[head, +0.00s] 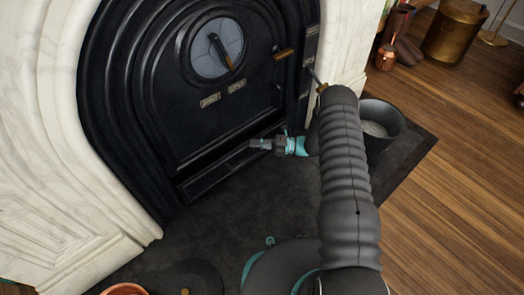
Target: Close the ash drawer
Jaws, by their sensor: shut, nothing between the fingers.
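The ash drawer (208,181) is the long, low black front at the foot of the black fireplace insert, below the door (200,125). A dark gap runs along its top edge. I cannot tell how far it stands out. My gripper (254,144), grey with a teal band behind it, is shut and empty near the right end of the drawer. Its fingers point left, along the fireplace front. I cannot tell whether the fingertips touch the drawer. My dark arm covers the area right of the gripper.
White marble (40,130) flanks the insert. A dark bucket (382,125) of grey ash stands right of my arm on the dark hearth slab (190,232). Brass and copper vessels (453,30) stand at the top right. Wooden floor (450,190) on the right is clear.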

